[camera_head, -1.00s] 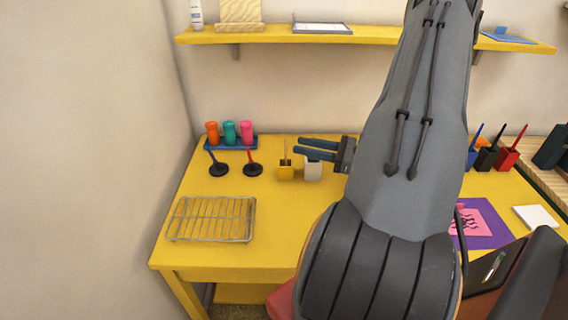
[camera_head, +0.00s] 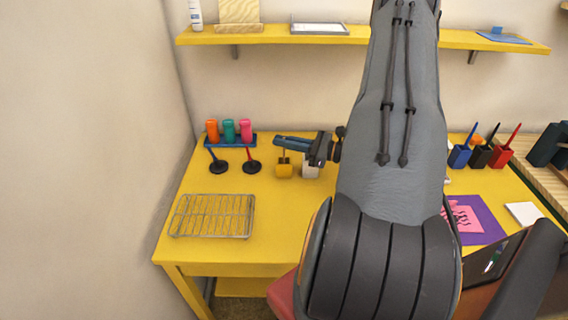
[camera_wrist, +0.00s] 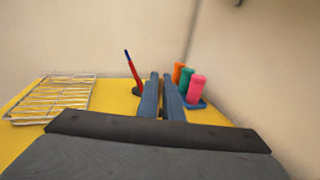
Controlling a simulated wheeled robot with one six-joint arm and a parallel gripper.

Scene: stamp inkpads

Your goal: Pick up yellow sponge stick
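The yellow sponge stick (camera_head: 284,156) stands upright in a small yellow pot (camera_head: 284,171) on the yellow table. Its lower shaft shows below my fingers, and its top is hidden by them in the head view. My gripper (camera_head: 276,143) reaches in from the right with its blue-grey fingers level, over the pot and at the height of the stick's upper part. In the wrist view my two fingers (camera_wrist: 161,78) lie side by side with a narrow gap between them. I cannot make out the stick between them there.
A white pot (camera_head: 310,171) stands just right of the yellow one, under my gripper. Two black-based stamps (camera_head: 251,167) stand to the left. Behind them are three coloured bottles (camera_head: 229,131). A wire rack (camera_head: 212,216) lies front left. The shelf (camera_head: 270,37) is above.

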